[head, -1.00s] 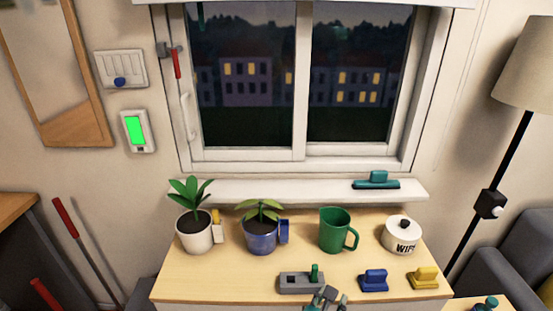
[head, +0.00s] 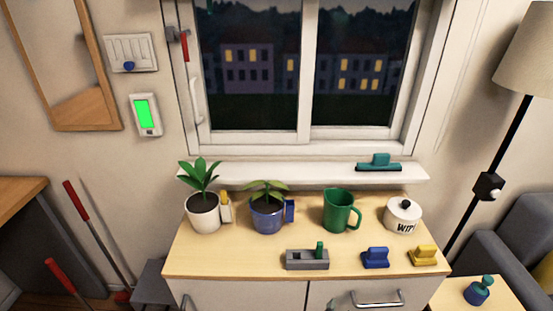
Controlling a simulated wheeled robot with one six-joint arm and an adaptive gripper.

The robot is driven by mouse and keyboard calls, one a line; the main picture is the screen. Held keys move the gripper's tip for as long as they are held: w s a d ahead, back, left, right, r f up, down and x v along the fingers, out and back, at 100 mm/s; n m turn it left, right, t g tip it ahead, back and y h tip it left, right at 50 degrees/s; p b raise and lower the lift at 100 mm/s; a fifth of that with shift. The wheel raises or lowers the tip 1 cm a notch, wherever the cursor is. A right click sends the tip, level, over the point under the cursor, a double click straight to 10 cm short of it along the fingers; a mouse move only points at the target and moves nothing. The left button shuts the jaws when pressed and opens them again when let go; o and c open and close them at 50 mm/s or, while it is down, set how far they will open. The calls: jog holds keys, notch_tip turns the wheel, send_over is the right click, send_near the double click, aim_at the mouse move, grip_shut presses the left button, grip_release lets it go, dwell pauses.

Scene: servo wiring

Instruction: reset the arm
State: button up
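Only a small tip of what seems to be my gripper (head: 331,304) shows at the bottom edge, in front of the cabinet. The rest of my arm is out of the picture, and I cannot see its fingers or whether it holds anything. The grey block with a green peg (head: 307,259) stands on the cabinet top above that tip in the picture, apart from it.
The wooden cabinet top (head: 240,258) holds a white-potted plant (head: 203,212), a blue-potted plant (head: 267,214), a green mug (head: 338,211), a white lidded jar (head: 403,216), a blue block (head: 375,258) and a yellow block (head: 424,255). A teal squeegee (head: 379,164) lies on the sill.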

jog(key=s+d+f+m+y, duration=0.1)
jog(key=s+f+m+y, duration=0.15)
jog(key=s+m, duration=0.5)
jog(key=s+d+f+m+y, duration=0.15)
jog(key=s+f+m, duration=0.25)
jog(key=s, duration=0.7)
jog(key=s+r+m+t, duration=0.1)
jog(key=s+r+m, duration=0.3)
jog(key=s+m, duration=0.3)
jog(key=s+d+r+m+t, duration=0.1)
jog(key=s+r+m, duration=0.3)
jog(key=s+m, duration=0.3)
jog(key=shift+s+d+r+m+y, duration=0.2)
jog(key=shift+s+d+m+y, duration=0.1)
jog(key=shift+m, duration=0.35)
